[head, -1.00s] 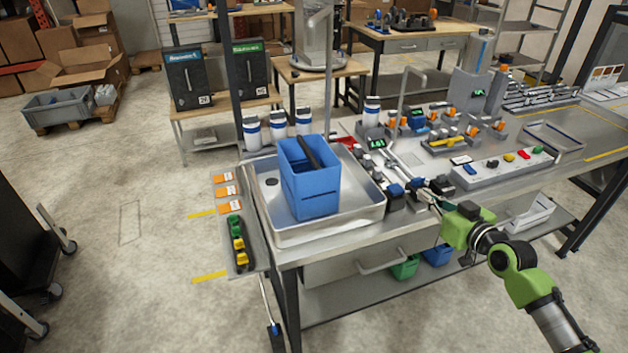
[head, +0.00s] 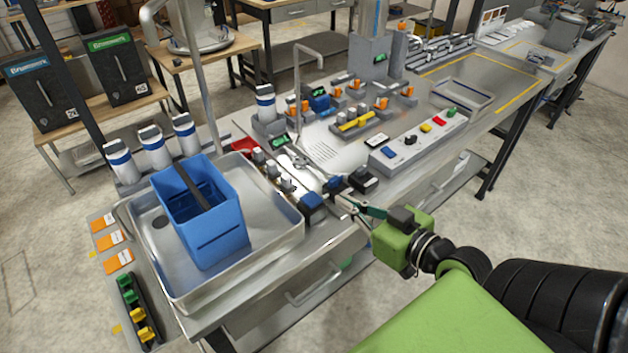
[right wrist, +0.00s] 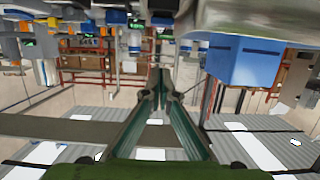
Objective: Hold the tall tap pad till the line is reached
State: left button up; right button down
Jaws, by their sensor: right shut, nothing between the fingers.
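A blue container (head: 205,225) with a short dark line on its front stands in the metal sink tray (head: 280,238). A tall thin tap pipe (head: 192,75) rises behind it. A lower curved tap (head: 298,100) stands further right. Pads with blue and dark tops, one of them blue (head: 312,201), sit along the bench's front edge; I cannot tell which serves the tall tap. My right gripper (head: 347,202) is shut and empty, its tips close to these pads; contact is unclear. In the right wrist view the shut fingers (right wrist: 158,80) point toward the bench, with the blue container (right wrist: 240,62) at upper right.
Several white bottles with dark tops (head: 152,145) stand behind the sink. A grey strip with coloured buttons (head: 418,140) lies right of the pads. Orange-topped parts (head: 382,103) and an empty shallow tray (head: 457,95) are further back. Orange cards (head: 110,240) lie at the left edge.

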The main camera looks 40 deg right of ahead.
jog(key=p, duration=0.4)
send_over(311, 200)
jog(key=s, duration=0.2)
jog(key=shift+w+d+f, duration=0.15)
jog(key=shift+d+f, duration=0.05)
jog(key=shift+f, duration=0.7)
notch_tip(311, 200, down, 3)
jog(key=shift+b, duration=0.3)
pick_arm(q)
jog(key=shift+g, duration=0.3)
jog(key=shift+s+a+r, duration=0.35)
jog(key=shift+s+r, duration=0.4)
jog(key=shift+s, duration=0.15)
jog(key=shift+s+a+r, duration=0.35)
jog(key=shift+s+r, duration=0.4)
jog(key=shift+s, duration=0.1)
pick_arm(e)
jog(key=shift+f, duration=0.7)
pick_arm(q)
jog(key=shift+w, duration=0.1)
